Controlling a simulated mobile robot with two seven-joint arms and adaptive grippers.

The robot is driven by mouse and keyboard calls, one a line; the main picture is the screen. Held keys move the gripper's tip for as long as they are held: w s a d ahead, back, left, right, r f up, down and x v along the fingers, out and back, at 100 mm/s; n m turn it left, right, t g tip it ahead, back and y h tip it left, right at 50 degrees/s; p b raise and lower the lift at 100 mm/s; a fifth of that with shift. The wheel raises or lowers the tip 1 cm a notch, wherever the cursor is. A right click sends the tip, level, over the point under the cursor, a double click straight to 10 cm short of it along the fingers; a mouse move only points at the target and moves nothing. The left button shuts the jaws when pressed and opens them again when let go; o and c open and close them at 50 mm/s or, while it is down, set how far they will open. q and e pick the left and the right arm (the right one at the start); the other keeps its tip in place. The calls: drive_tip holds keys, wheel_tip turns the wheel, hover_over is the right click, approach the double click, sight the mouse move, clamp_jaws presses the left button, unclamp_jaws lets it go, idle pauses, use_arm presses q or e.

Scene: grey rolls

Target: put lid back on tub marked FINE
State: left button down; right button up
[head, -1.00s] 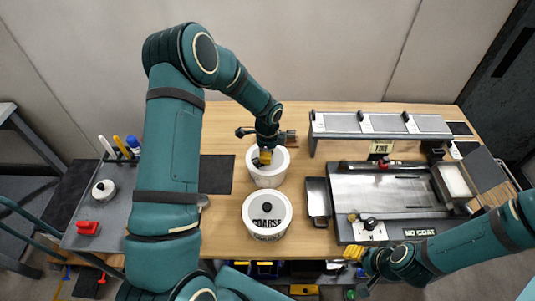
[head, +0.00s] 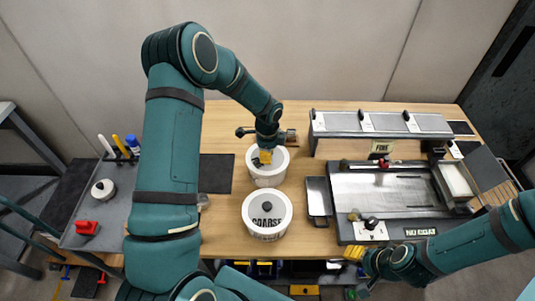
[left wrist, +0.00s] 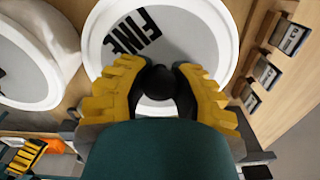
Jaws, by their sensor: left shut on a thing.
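The tub marked FINE (head: 267,181) is white and stands upright on the wooden bench, behind the tub marked COARSE (head: 267,231). My left gripper (head: 264,157) points down over it. In the left wrist view its yellow fingers (left wrist: 157,85) are shut on the dark round knob of a grey lid (left wrist: 185,35) lettered FINE. A white rim surrounds the lid there. I cannot tell whether the lid is fully seated or slightly raised. My right gripper (head: 354,253) is at the bench's front edge, far from the tubs; its opening is unclear.
The COARSE tub has its knobbed lid on. A narrow metal tray (head: 318,197) lies right of the tubs, beside a large screen-like station (head: 395,190) with a NO COAT sign (head: 420,231). A dark mat (head: 215,174) lies left. A grey side cart (head: 115,210) stands further left.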

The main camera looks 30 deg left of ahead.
use_arm(q)
drive_tip(key=shift+c, duration=0.7)
unclamp_jaws()
drive_tip(key=shift+r, duration=0.1)
drive_tip(key=shift+r+p, duration=2.15)
drive_tip(key=shift+r, duration=1.3)
clamp_jaws()
drive_tip(key=shift+f, duration=0.15)
